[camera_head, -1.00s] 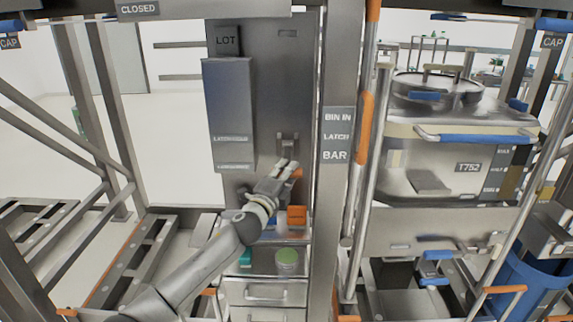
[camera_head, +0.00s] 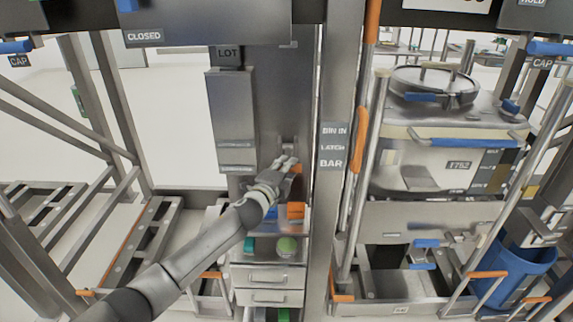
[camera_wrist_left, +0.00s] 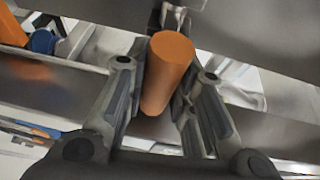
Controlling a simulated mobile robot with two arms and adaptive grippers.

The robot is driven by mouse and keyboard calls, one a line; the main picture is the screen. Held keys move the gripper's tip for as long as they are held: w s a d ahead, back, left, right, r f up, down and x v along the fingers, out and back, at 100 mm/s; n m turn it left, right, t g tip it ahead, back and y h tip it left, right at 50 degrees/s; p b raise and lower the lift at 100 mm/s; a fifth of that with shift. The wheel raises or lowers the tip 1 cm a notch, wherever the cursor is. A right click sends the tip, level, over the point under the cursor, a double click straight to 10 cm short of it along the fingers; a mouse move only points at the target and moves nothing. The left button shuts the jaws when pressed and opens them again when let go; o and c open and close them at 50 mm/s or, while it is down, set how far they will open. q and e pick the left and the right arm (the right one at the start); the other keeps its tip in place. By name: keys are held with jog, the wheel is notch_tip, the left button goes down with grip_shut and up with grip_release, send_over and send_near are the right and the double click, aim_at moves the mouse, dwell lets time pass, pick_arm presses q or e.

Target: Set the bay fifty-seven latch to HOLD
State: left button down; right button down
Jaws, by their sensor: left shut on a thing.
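The latch handle, an orange cylinder (camera_wrist_left: 168,70), stands between the two fingers of my left gripper (camera_wrist_left: 160,95) in the left wrist view. The fingers are closed on it from both sides. In the head view my left gripper (camera_head: 284,164) is at the grey upright panel, just below a small grey bracket (camera_head: 288,143). Only a bit of the orange handle (camera_head: 297,168) shows there beside the fingers. A sign reading BIN IN LATCH BAR (camera_head: 333,147) is on the post to the right. My right gripper is not in view.
A grey box (camera_head: 231,115) under a LOT label is left of the gripper. Below are an orange block (camera_head: 296,211), a green-topped jar (camera_head: 286,246) and drawers (camera_head: 268,275). The post with orange rails stands close on the right, beside a large lidded bin (camera_head: 440,165).

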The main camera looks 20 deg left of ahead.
aim_at(286, 151)
pick_arm(q)
jog(key=r, duration=0.1)
jog(key=r+p, duration=0.1)
jog(key=r, duration=0.1)
jog(key=shift+w+a+r+p, duration=0.1)
jog(key=shift+w+r+p, duration=0.15)
jog(key=shift+r+p, duration=0.1)
jog(key=shift+w+a+r+p, duration=0.15)
jog(key=shift+r+p, duration=0.15)
jog(key=shift+r, duration=0.2)
jog(key=shift+w+r+p, duration=0.1)
jog(key=shift+r+p, duration=0.15)
jog(key=shift+r, duration=0.4)
jog(key=c, duration=1.2)
grip_release()
jog(key=shift+w, duration=0.1)
jog(key=shift+f, duration=0.2)
jog(key=shift+f, duration=0.2)
